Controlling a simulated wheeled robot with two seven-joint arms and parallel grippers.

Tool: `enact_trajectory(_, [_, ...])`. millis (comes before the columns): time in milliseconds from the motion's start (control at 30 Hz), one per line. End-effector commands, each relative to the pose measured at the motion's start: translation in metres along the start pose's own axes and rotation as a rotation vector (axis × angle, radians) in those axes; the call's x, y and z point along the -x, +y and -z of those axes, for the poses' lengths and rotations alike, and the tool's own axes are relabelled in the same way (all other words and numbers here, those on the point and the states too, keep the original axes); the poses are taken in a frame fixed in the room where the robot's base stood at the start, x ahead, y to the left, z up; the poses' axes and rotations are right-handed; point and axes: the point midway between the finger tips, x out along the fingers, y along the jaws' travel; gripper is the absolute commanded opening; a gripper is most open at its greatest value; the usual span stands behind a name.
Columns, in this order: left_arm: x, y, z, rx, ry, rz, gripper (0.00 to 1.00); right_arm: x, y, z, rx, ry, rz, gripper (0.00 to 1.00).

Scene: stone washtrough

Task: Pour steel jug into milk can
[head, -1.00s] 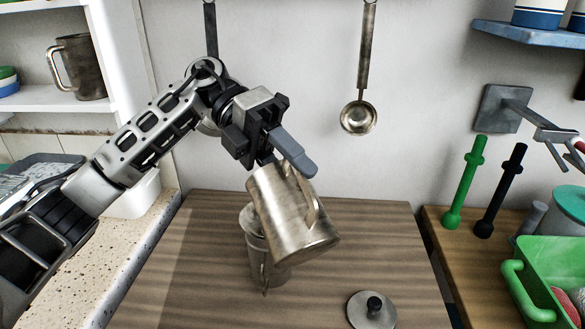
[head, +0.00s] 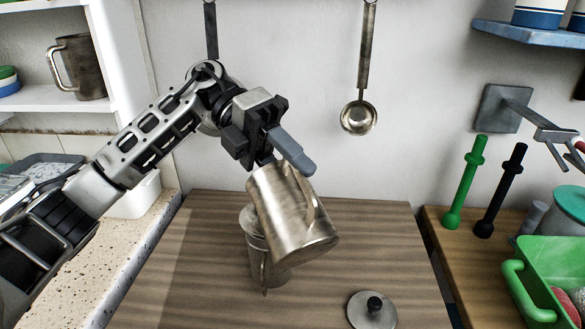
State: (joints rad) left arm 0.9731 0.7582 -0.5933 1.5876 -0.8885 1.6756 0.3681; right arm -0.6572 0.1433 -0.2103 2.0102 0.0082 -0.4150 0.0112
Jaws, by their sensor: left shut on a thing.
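The steel jug (head: 290,220) is a worn metal jug held in the air and tilted, with its base toward the lower right. My left gripper (head: 290,155) is shut on it at its upper end, near the handle. The milk can (head: 262,262) is a metal can standing upright on the wooden board, partly hidden behind and below the jug. I cannot see the jug's mouth clearly or any liquid. My right gripper is not in view.
A round lid with a black knob (head: 372,310) lies on the wooden board (head: 370,240) at front right. A ladle (head: 359,115) hangs on the wall behind. A green crate (head: 545,280) stands at right.

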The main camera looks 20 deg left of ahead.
Motion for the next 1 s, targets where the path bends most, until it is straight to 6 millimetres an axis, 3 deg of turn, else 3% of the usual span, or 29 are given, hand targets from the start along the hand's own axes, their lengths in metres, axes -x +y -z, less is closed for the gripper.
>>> enact_trajectory(1000, [0.0055,0.0046,-0.0022,0.020,0.000,0.066,0.00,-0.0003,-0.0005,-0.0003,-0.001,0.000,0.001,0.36])
